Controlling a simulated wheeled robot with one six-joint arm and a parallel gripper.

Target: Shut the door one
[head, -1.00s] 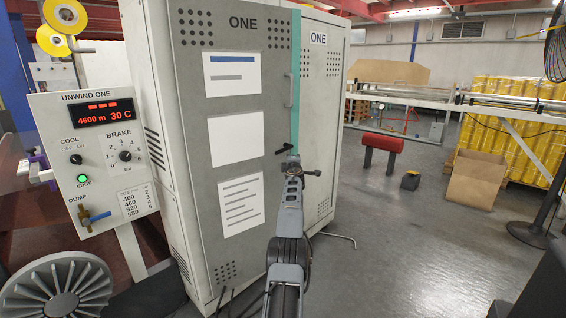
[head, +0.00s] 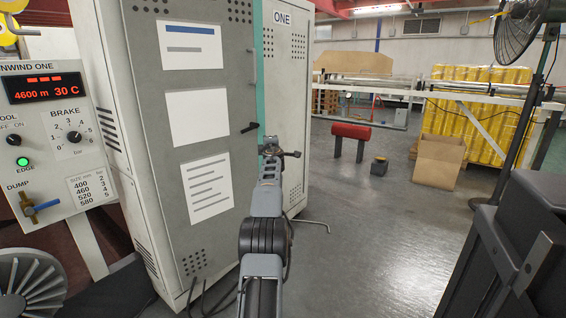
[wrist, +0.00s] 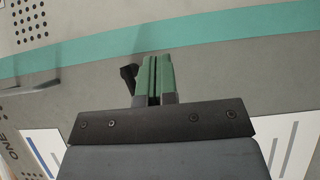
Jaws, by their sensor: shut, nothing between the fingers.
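Door one (head: 232,85) is the tall grey cabinet door with three white sheets and perforated patches. It stands upright, with a teal strip (head: 259,60) along its right edge. No dark gap shows along that edge, but I cannot tell whether it is latched. Its black handle (head: 250,128) sticks out near the right edge. My gripper (head: 268,146) is at the door's right edge, just below and right of the handle. In the wrist view my gripper (wrist: 153,75) has its green fingers together and empty, with the black handle (wrist: 128,76) close on their left; contact is unclear.
The unwind panel (head: 45,140) with its display and knobs stands at the left. A paler cabinet section (head: 289,110) marked ONE adjoins the door. A bent rod (head: 312,223) juts out low at its right. Open floor (head: 365,240) lies right of the cabinet.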

